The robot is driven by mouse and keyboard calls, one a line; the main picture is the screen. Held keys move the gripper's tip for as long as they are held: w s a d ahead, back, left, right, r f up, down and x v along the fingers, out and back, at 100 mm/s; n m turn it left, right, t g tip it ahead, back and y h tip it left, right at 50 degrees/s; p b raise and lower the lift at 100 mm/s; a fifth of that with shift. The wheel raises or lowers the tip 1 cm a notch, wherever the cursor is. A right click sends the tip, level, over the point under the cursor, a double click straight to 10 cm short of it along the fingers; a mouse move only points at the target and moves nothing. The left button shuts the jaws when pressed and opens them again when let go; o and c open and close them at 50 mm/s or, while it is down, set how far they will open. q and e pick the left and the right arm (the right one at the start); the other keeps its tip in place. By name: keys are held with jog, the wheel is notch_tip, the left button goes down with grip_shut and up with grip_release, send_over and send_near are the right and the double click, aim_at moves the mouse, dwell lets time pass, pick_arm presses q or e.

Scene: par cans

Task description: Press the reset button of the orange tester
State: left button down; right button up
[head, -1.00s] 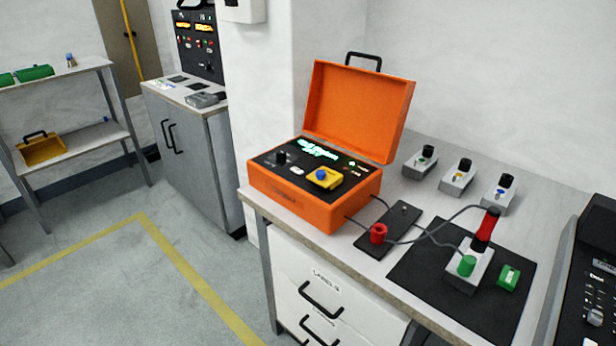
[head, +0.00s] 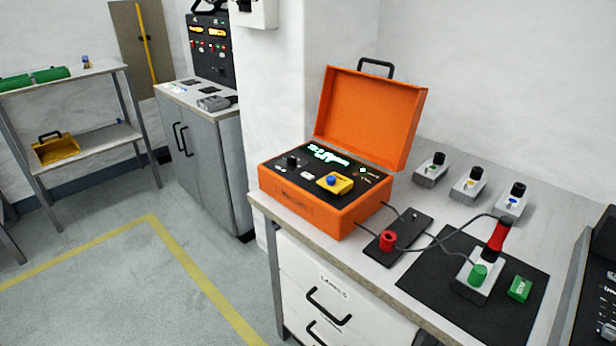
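The orange tester (head: 310,205) stands on the bench with its lid (head: 370,118) open. Its black panel carries a lit green display (head: 326,154), a black knob (head: 292,162), a small white button (head: 309,176) and a yellow block with a blue button (head: 331,180). The panel lettering is too small to read, so I cannot tell which one is the reset button. Neither of my grippers shows in the head view.
Cables run from the tester to a red-ringed black plate (head: 398,240) and a grey unit (head: 478,280) with a red probe (head: 498,234) on a black mat (head: 425,275). Several similar units stand behind. A dark console (head: 590,285) is at right. Open floor (head: 110,290) lies left.

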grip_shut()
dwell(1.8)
